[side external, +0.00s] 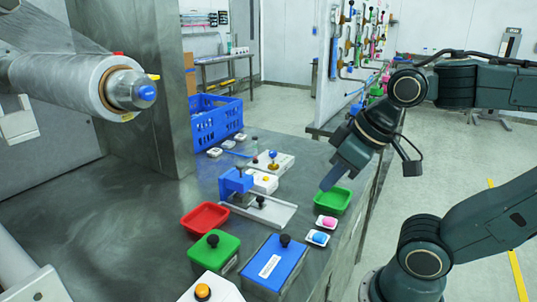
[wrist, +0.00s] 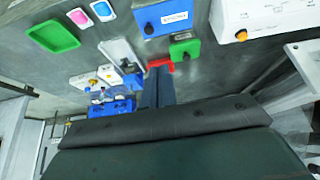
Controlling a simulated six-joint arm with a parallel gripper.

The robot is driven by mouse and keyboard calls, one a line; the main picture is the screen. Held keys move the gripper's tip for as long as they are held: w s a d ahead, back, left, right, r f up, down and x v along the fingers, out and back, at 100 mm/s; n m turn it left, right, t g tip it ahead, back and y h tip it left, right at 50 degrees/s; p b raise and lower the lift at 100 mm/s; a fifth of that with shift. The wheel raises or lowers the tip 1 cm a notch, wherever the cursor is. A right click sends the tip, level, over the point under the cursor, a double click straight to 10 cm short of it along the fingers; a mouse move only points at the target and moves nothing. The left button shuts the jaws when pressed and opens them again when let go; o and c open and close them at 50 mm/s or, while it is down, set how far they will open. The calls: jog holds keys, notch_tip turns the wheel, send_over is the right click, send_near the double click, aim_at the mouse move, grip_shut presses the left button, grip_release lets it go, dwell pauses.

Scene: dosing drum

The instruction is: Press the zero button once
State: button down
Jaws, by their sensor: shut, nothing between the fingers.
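No label reading zero is legible, so I cannot tell which button is the zero button. A white box with an orange button (side external: 203,291) stands at the front of the bench; in the wrist view its orange button (wrist: 241,35) is at the upper right. A pink button pad (side external: 326,221) and a blue button pad (side external: 319,238) lie near the bench's right edge; both also show in the wrist view, pink (wrist: 78,17) and blue (wrist: 102,8). My gripper (side external: 328,184) is shut and empty, pointing down above the bench by the green tray (side external: 333,201).
A red tray (side external: 205,218), a green lidded box (side external: 214,250) and a blue lidded box (side external: 273,265), both with black knobs, crowd the front. A blue clamp on a metal rail (side external: 236,184) stands mid-bench. A blue crate (side external: 217,119) is behind. A roller drum (side external: 70,82) overhangs the left.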

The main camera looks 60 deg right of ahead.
jog(key=shift+w, duration=0.1)
dwell(0.7)
jog(key=m+t+h, duration=0.3)
jog(key=m+h, duration=0.1)
jog(key=m, duration=1)
send_over(268, 181)
notch_tip(268, 181, down, 10)
jog(key=shift+f, duration=0.25)
jog(key=shift+a+f, duration=0.15)
jog(key=shift+f, duration=4.25)
